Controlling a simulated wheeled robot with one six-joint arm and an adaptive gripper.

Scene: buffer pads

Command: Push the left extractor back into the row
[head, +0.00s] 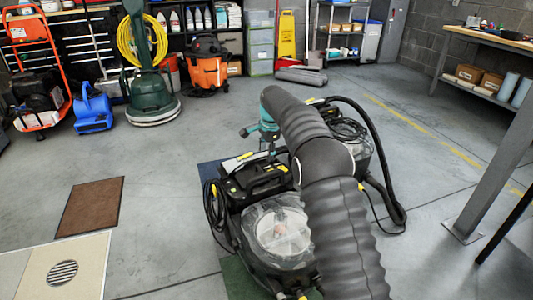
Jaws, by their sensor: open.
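The left extractor (267,180) is a black machine with yellow parts and a clear round tank lid (283,229), in the middle of the head view. A second extractor (362,148) stands behind it to the right, with a clear tank and a black hose; my arm partly covers both. My arm in its black ribbed sleeve reaches up across the view. My gripper (270,147), below the teal wrist, is open and small in the picture, over the back of the left extractor. I cannot tell whether it touches the machine.
A dark blue pad (208,172) and a green pad (238,280) show beside and under the left extractor. A brown mat (90,207) lies on the left floor. A grey post (500,170) and workbench (480,40) bound the right. Open floor lies left and behind.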

